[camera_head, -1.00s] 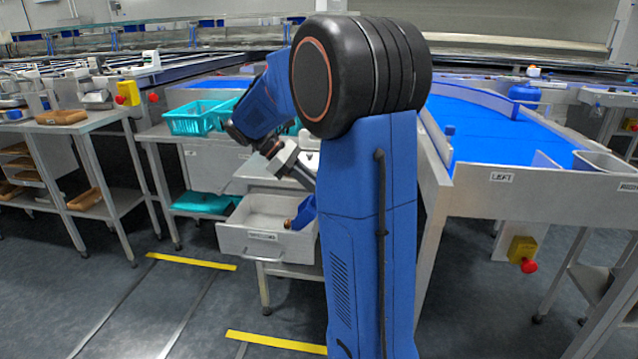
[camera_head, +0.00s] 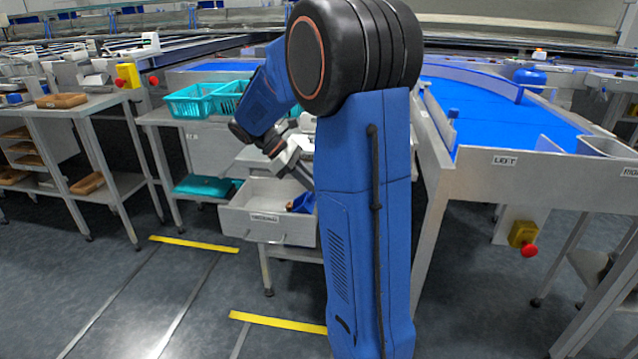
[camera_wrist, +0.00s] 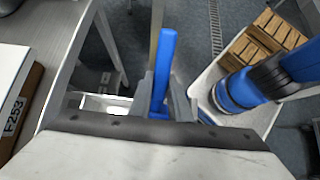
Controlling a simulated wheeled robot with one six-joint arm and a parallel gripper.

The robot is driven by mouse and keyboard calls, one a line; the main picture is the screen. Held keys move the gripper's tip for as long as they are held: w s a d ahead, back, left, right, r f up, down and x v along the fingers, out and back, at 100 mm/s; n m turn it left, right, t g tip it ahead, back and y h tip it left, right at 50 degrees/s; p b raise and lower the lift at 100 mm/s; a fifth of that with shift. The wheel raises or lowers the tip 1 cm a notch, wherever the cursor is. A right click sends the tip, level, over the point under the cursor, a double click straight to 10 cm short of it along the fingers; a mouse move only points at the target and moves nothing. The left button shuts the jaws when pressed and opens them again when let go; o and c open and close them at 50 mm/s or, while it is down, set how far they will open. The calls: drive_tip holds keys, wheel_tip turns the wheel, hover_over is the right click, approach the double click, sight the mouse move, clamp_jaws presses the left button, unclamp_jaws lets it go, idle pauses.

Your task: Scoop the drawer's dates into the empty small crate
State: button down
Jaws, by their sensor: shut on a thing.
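The open drawer (camera_head: 265,229) is a pale grey box with a labelled front, at the lower middle in the head view. A small brown patch, probably dates, shows at its right end beside the blue scoop (camera_head: 303,203). My gripper (camera_wrist: 160,108) is shut on the scoop's blue handle (camera_wrist: 165,60), which stands up between the fingers in the wrist view. In the head view the scoop is low at the drawer's right end, partly hidden by my arm. Turquoise crates (camera_head: 191,108) stand on the table behind; I cannot tell which is the empty small one.
Another turquoise crate (camera_head: 203,186) lies on the shelf under that table. A side table (camera_head: 95,103) with brown trays is at the left. A blue-topped sorting table (camera_head: 500,125) is at the right. Yellow strips (camera_head: 195,244) mark the open floor in front.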

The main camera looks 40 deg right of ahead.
drive_tip(key=shift+w+a+f+t+y, duration=0.35)
drive_tip(key=shift+w+f+t+y, duration=0.1)
drive_tip(key=shift+f+t, duration=0.15)
drive_tip(key=shift+w+a+f+t+y, duration=0.4)
drive_tip(key=shift+w+f+t, duration=0.15)
drive_tip(key=shift+f, duration=0.15)
drive_tip(key=shift+w+a+f+t+y, duration=0.3)
drive_tip(key=shift+w+f+t+y, duration=0.15)
drive_tip(key=shift+f+t, duration=0.15)
drive_tip(key=shift+w+a+f+t+y, duration=0.15)
drive_tip(key=shift+w+a+f, duration=0.1)
drive_tip(key=shift+w+a, duration=0.25)
drive_tip(key=shift+w+a+f+t+y, duration=0.15)
drive_tip(key=shift+w+a+f, duration=0.15)
drive_tip(key=shift+w, duration=0.3)
drive_tip(key=shift+r, duration=0.1)
drive_tip(key=shift+a+r, duration=0.1)
drive_tip(key=shift+r, duration=0.25)
wheel_tip(320, 180, up, 14)
drive_tip(key=shift+f, duration=0.25)
idle(1.3)
idle(1.6)
